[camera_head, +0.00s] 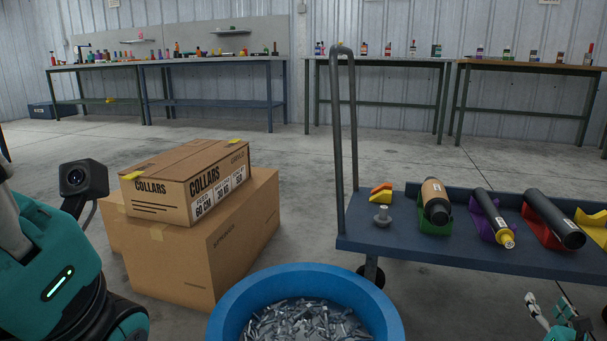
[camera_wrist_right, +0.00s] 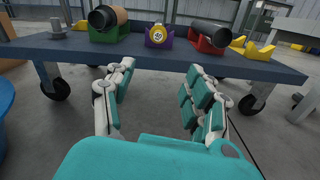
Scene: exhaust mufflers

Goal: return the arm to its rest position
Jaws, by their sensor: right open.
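My right gripper (camera_head: 558,318) is at the lower right of the head view, in front of the cart's near edge. In the right wrist view its two fingers (camera_wrist_right: 160,100) are spread apart with nothing between them. Its fingers point toward the blue cart (camera_head: 400,245), which lies beyond them. My left arm shows at the left edge of the head view, but its gripper is not visible.
The cart carries mufflers in green (camera_head: 433,220), purple (camera_head: 484,222) and red (camera_head: 545,228) holders. A blue tub (camera_head: 224,314) of metal parts stands front centre. Cardboard boxes (camera_head: 240,240) are stacked left of it. Workbenches (camera_head: 215,62) line the back wall.

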